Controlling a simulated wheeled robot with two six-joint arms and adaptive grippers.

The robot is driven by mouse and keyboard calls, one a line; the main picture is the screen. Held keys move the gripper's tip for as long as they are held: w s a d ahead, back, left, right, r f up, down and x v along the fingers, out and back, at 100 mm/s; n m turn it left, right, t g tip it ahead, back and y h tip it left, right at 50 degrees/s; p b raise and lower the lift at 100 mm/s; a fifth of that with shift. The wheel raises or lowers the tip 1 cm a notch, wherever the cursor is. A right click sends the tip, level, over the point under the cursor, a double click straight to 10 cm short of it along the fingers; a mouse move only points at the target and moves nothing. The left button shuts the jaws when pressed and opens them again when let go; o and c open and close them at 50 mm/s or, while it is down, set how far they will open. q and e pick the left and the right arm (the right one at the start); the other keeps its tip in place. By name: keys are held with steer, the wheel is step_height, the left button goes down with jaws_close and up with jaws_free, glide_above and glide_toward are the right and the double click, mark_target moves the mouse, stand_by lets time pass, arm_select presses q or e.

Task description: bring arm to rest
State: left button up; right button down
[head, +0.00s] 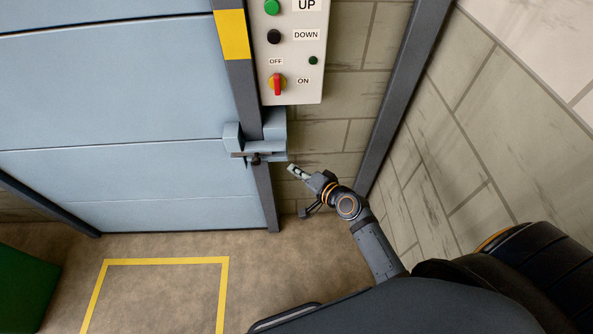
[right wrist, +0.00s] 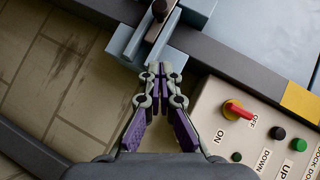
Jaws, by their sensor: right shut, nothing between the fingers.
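My right gripper (head: 292,169) is shut and empty. It is just right of and a little below the latch (head: 246,142) on the edge of the blue-grey door (head: 120,100). In the right wrist view the fingertips (right wrist: 160,70) meet in front of the latch block (right wrist: 128,42). Whether they touch it I cannot tell. A dark bolt bar lies across the latch. My right arm reaches up from the lower right. My left gripper is not in view.
A control panel (head: 300,65) with buttons and a red switch (head: 277,84) hangs above the latch. A grey post (head: 400,90) and block wall (head: 480,150) stand on the right. A green box (head: 25,290) stands lower left. The yellow-marked floor (head: 160,295) is clear.

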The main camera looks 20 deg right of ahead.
steer(key=shift+w+a, duration=0.15)
steer(key=shift+a, duration=0.05)
steer(key=shift+f, duration=0.1)
steer(key=s+d+f+n+g+h, duration=0.25)
steer(key=s+f, duration=0.35)
steer(key=f, duration=0.7)
steer(key=s+d+f+n+g+h, duration=0.1)
steer(key=s+d+f+g, duration=0.3)
steer(key=f, duration=0.8)
steer(key=s+d+f+n+g+h, duration=0.1)
steer(key=s+f, duration=0.4)
steer(key=s, duration=0.5)
steer(key=s+d+f+n+g, duration=0.2)
steer(key=s+f, duration=0.4)
steer(key=s, duration=0.4)
steer(key=s+d+f+n+g+h, duration=0.1)
steer(key=s+d+f+n+g, duration=0.1)
steer(key=s+f, duration=0.4)
steer(key=s+n, duration=0.1)
steer(key=s, duration=0.4)
steer(key=shift+d+f+g+h, duration=0.15)
steer(key=shift+d+g+h, duration=0.15)
steer(key=shift+g+h, duration=0.05)
steer(key=shift+n, duration=0.25)
